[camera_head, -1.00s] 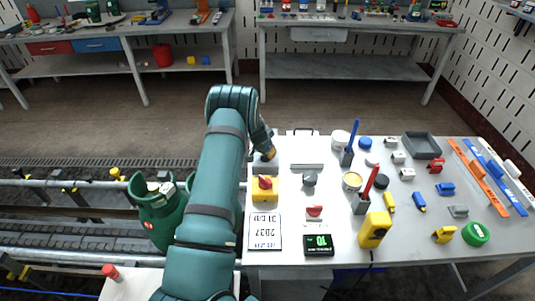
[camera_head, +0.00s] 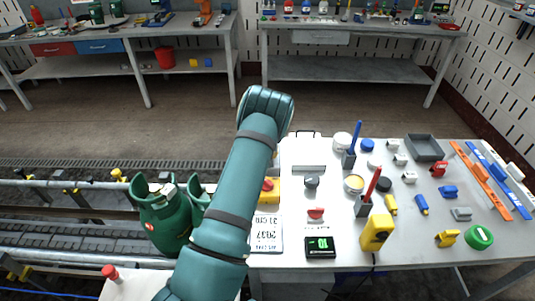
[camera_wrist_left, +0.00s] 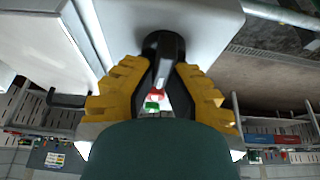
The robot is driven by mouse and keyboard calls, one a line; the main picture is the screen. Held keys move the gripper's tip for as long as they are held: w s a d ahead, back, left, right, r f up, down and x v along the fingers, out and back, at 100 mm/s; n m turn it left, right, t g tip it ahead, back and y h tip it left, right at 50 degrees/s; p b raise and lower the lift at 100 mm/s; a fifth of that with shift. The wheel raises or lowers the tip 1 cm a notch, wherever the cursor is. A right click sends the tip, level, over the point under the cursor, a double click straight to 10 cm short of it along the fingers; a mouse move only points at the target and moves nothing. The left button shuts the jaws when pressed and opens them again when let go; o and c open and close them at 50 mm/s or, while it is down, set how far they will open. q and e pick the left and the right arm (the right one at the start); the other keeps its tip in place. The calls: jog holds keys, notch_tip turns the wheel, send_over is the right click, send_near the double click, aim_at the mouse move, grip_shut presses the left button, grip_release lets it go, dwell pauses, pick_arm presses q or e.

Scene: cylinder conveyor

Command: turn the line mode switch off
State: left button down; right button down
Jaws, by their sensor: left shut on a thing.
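In the left wrist view, my left gripper (camera_wrist_left: 163,80) has its yellow fingers closed on a black knob (camera_wrist_left: 163,42) with a pale mark. The knob stands out from a light grey panel (camera_wrist_left: 215,22), and I take it for the line mode switch. Small red and green patches show between the fingers. In the head view, my left arm reaches over the table's left edge, and hides the gripper and the held knob almost wholly. My right gripper is in neither view.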

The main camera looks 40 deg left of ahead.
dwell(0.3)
pick_arm(q)
jog(key=c, duration=1)
grip_release()
jog(key=shift+f, duration=0.1)
jog(key=v, duration=1.2)
jog(key=shift+w, duration=0.1)
